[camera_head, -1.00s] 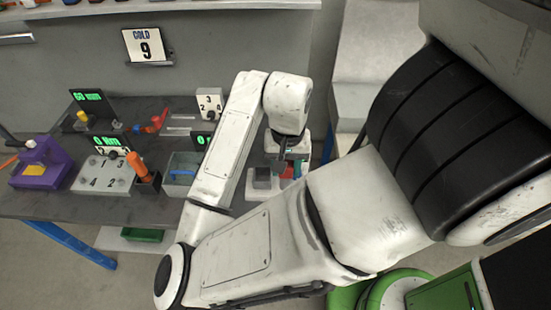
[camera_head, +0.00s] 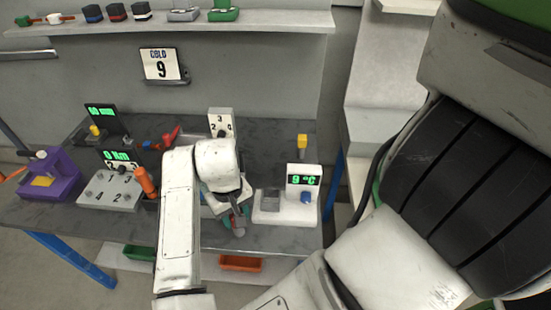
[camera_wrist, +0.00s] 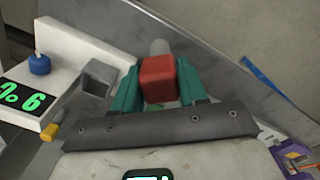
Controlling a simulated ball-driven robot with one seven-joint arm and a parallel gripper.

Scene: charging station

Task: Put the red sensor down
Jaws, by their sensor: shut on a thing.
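The red sensor (camera_wrist: 158,79) is a small red block with a pale grey round part (camera_wrist: 159,47) beyond it. My gripper (camera_wrist: 159,88) is shut on it, with a teal finger on each side. In the head view my gripper (camera_head: 236,220) is low over the front of the dark workbench (camera_head: 222,238), left of the white 9 °C unit (camera_head: 283,216). My arm mostly hides the sensor there. I cannot tell whether the sensor touches the bench. The unit's square grey cup (camera_head: 270,200) looks empty and also shows in the wrist view (camera_wrist: 97,79).
The unit has a blue knob (camera_head: 306,197), with a yellow piece (camera_head: 302,141) behind it. A grey numbered box (camera_head: 109,190), an orange handle (camera_head: 145,181) and a purple device (camera_head: 49,178) stand left. An orange bin (camera_head: 240,263) sits below the bench front.

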